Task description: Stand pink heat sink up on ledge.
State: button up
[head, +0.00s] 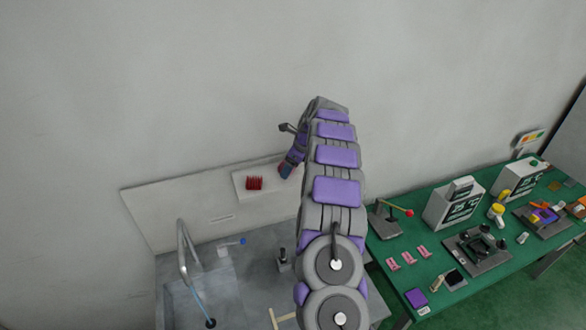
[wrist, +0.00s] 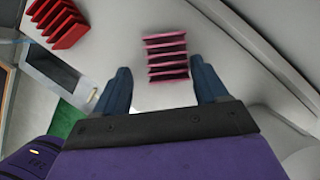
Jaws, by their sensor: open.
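The pink heat sink (wrist: 166,55) shows in the wrist view as a stack of fins, at and just beyond the fingertips of my gripper (wrist: 160,70). My gripper's jaws are open, one on either side of it. The left finger is apart from it; the right finger is close, and I cannot tell if it touches. In the head view my gripper (head: 286,172) is at the right part of the white ledge (head: 242,192) and hides the pink heat sink. I cannot tell whether it stands upright or rests on the ledge.
A red heat sink (head: 255,183) sits on the ledge to the left; it also shows in the wrist view (wrist: 60,22). Below is a grey sink counter with a curved faucet (head: 183,250). A green table (head: 385,245) at right holds several devices and pink pieces.

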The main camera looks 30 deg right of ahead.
jog(key=shift+v, duration=6)
jog(key=s+a+r+n+g, duration=0.15)
jog(key=s+a+n, duration=0.3)
jog(key=a, duration=0.45)
jog(key=s+a+r+n+g, duration=0.1)
jog(key=s+a+r+n, duration=0.3)
jog(key=a, duration=0.5)
jog(key=s+a+r+n+g, duration=0.15)
jog(key=s+a+n, duration=0.35)
jog(key=a, duration=0.5)
jog(key=s+a+f+n, duration=0.1)
jog(key=s+a+n, duration=0.35)
jog(key=s, duration=0.35)
jog(key=s+a+f+n, duration=0.1)
jog(key=s+a+n, duration=0.2)
jog(key=s+n, duration=0.35)
jog(key=s+f+n+g+h, duration=0.1)
jog(key=s+f+n, duration=0.1)
jog(key=s, duration=0.6)
jog(key=s+f+n+h, duration=0.1)
jog(key=s+f+n, duration=0.2)
jog(key=s, duration=0.6)
jog(key=shift+g+b, duration=0.4)
jog(key=shift+b, duration=0.05)
jog(key=shift+s+d+n, duration=0.1)
jog(key=shift+n, duration=0.15)
